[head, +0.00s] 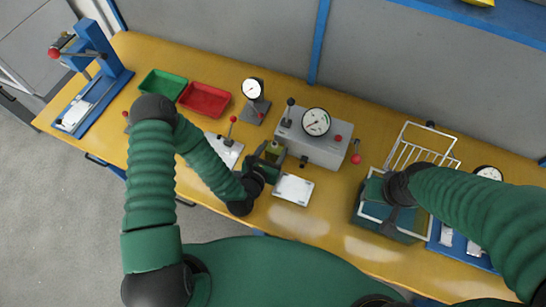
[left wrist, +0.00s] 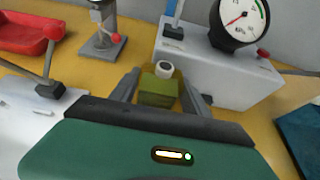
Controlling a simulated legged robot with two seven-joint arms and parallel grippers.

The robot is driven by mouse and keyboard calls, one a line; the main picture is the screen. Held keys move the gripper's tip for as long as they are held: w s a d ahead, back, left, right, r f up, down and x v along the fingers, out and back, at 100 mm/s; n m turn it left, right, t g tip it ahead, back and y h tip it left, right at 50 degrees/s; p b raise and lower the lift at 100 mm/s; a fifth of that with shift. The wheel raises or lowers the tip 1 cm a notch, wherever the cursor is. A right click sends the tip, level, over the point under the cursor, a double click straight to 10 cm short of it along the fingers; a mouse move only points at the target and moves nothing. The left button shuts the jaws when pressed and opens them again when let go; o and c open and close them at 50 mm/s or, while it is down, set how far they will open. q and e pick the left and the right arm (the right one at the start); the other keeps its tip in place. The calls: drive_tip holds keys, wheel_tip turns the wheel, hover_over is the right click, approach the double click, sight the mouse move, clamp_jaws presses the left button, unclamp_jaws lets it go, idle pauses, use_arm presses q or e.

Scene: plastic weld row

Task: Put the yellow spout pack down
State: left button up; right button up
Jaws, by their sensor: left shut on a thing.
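The yellow spout pack (left wrist: 157,92), a small olive-yellow block with a white spout on top, sits between the two fingers of my left gripper (left wrist: 160,88). In the head view the pack (head: 273,151) shows just left of the grey gauge box, with my left gripper (head: 268,155) shut on it. I cannot tell whether its base touches the table. My right gripper (head: 392,218) is over the dark teal bin at the right; its fingers are too hidden to tell open from shut.
A grey gauge box (head: 325,153) stands close right of the pack. A white plate (head: 292,189) lies in front of it. A red tray (head: 205,99), a green tray (head: 163,84) and a small gauge stand (head: 255,108) are further left. A wire rack (head: 425,147) stands behind the teal bin (head: 369,212).

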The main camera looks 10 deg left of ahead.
use_arm(q)
drive_tip(key=shift+s+a+f, duration=0.15)
drive_tip(key=shift+f, duration=0.05)
drive_tip(key=shift+c, duration=1.1)
drive_tip(key=shift+s, duration=0.1)
clamp_jaws()
drive_tip(key=shift+d+r, duration=0.2)
drive_tip(key=shift+d, duration=0.35)
